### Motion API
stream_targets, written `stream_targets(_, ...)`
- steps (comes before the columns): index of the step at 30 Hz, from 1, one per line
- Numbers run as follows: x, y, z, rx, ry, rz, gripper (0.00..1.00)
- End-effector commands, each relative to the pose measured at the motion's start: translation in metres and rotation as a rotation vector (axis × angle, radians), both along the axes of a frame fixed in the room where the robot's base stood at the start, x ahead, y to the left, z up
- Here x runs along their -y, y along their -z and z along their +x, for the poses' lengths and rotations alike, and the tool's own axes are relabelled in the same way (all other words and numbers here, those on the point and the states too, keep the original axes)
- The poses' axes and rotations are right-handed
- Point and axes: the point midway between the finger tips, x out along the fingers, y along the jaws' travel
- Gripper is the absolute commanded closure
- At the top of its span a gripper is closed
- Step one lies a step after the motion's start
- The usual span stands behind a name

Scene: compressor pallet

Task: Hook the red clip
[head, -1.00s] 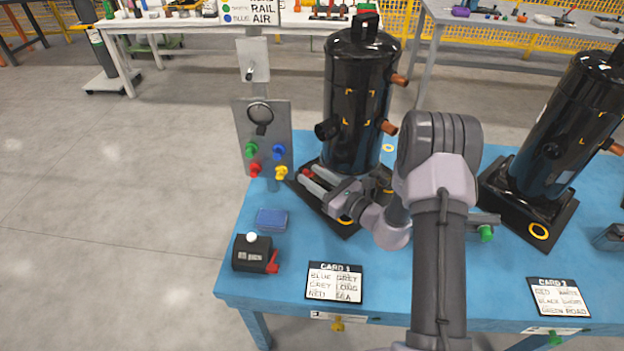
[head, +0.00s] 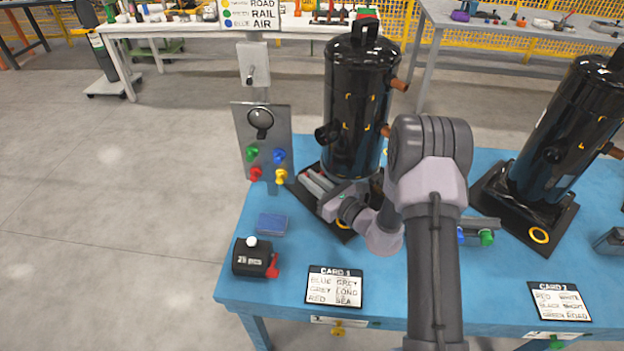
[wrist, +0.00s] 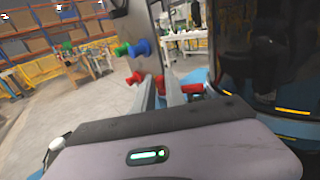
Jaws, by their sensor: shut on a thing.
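My gripper (head: 307,180) is beside the base of the left black compressor (head: 358,110), pointing left toward the grey panel. In the wrist view its two grey fingers (wrist: 162,88) are shut on a small red clip (wrist: 192,88), which shows between and to the right of the fingertips. In the head view the clip is too small to make out. The grey panel (head: 240,125) bears green (head: 252,154), blue (head: 279,155), red (head: 256,174) and yellow (head: 281,176) fittings. The panel's red fitting (wrist: 134,78) also shows just left of the fingers, apart from the clip.
A black box with a red lever (head: 272,268), a blue pad (head: 272,223) and a white card (head: 335,286) lie on the blue table (head: 390,305). A second compressor (head: 560,130) stands at right. Open floor lies left of the panel.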

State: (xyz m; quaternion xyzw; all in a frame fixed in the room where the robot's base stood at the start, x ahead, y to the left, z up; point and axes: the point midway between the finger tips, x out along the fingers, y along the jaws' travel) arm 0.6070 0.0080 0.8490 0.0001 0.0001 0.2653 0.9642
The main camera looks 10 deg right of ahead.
Motion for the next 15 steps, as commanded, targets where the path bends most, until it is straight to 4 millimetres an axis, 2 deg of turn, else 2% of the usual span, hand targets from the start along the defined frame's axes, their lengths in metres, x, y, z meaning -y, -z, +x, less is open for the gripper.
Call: stream_targets(15,-0.014,-0.003,0.018,0.000,0.366,-0.001,1.00)
